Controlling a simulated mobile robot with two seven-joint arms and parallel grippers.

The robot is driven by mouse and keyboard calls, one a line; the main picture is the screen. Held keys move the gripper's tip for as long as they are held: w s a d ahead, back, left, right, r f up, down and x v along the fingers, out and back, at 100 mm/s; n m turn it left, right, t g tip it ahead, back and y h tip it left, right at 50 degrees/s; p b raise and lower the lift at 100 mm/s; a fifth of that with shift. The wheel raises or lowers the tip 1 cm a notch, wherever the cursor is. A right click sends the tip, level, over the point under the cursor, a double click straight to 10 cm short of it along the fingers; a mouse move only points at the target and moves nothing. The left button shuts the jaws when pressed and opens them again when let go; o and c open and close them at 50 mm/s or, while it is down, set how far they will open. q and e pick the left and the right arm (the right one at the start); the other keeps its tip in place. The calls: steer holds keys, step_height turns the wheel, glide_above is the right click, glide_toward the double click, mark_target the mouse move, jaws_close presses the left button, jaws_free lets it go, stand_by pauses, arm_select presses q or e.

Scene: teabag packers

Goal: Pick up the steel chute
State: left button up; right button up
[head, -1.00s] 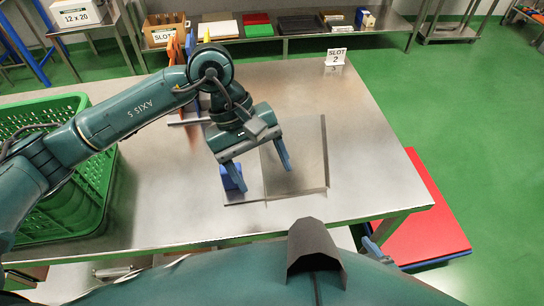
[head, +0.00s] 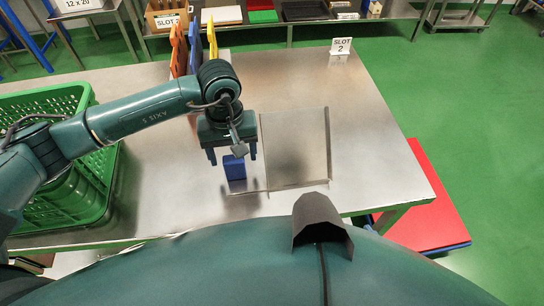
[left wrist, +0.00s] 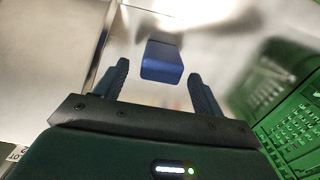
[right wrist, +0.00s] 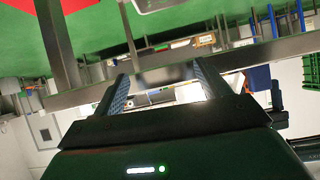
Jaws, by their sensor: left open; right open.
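The steel chute (head: 297,150) appears as a flat grey metal piece with thin raised edges, lying on the steel table. A blue block (head: 234,168) stands at its left side, possibly its handle; I cannot tell if they are joined. My left gripper (head: 232,154) is open above and just behind the blue block. In the left wrist view the blue block (left wrist: 162,62) shows beyond the gap between the open fingertips (left wrist: 158,72), untouched. My right gripper (right wrist: 164,80) is open and empty in its wrist view, low by the table's underside.
A green crate (head: 88,195) stands at the left of the steel table (head: 165,215). Orange, blue and yellow upright panels (head: 194,48) stand behind my left gripper. A slot 2 sign (head: 341,47) is at the far edge. The table's right side is clear.

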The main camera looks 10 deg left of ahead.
arm_select(q)
step_height(320, 180, down, 3)
steer(key=shift+f, duration=0.15)
steer(key=shift+c, duration=0.2)
steer(key=shift+w, duration=0.1)
steer(key=c, duration=1.2)
